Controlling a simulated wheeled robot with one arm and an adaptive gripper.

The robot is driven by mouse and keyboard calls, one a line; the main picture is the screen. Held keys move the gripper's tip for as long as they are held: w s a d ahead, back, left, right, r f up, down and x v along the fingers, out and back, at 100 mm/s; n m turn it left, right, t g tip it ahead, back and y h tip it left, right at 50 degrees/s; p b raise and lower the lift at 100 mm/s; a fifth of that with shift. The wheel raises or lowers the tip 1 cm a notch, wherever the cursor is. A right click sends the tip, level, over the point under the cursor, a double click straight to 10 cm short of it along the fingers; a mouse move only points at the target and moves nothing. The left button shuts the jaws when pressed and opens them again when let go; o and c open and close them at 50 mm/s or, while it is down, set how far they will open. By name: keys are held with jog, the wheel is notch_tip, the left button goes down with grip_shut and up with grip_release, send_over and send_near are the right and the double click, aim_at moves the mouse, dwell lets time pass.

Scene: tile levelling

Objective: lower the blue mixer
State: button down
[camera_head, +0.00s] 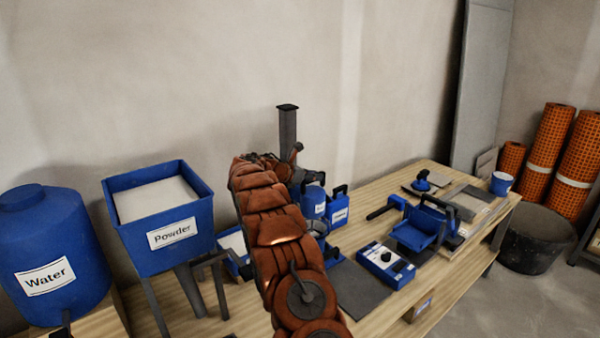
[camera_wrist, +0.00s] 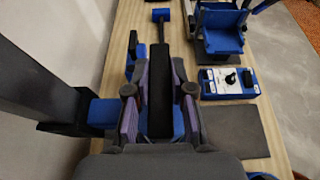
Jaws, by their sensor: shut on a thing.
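The blue mixer shows in the wrist view as a black grip bar (camera_wrist: 160,85) with blue body (camera_wrist: 179,122) around and below it. My gripper (camera_wrist: 160,92) has its purple-grey fingers on both sides of this bar and is shut on it. A dark upright post (camera_wrist: 40,85) with a blue block (camera_wrist: 102,112) stands to the left. In the head view the post (camera_head: 287,128) rises behind my gripper (camera_head: 305,178). There my arm hides most of the mixer and what lies under it.
A powder hopper (camera_head: 160,242) and a water tank (camera_head: 48,275) stand at the left. A blue control box (camera_head: 385,262) with a dial, a dark mat (camera_head: 358,292) and a blue tray-like device (camera_head: 418,230) lie to the right on the wooden bench (camera_head: 440,175).

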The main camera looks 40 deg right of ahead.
jog(key=shift+s+f, duration=0.1)
jog(key=shift+f, duration=0.25)
jog(key=c, duration=1.2)
grip_release()
jog(key=shift+c, duration=0.2)
jog(key=shift+o, duration=1.2)
jog(key=shift+r, duration=0.1)
jog(key=v, duration=1.2)
jog(key=shift+r, duration=0.15)
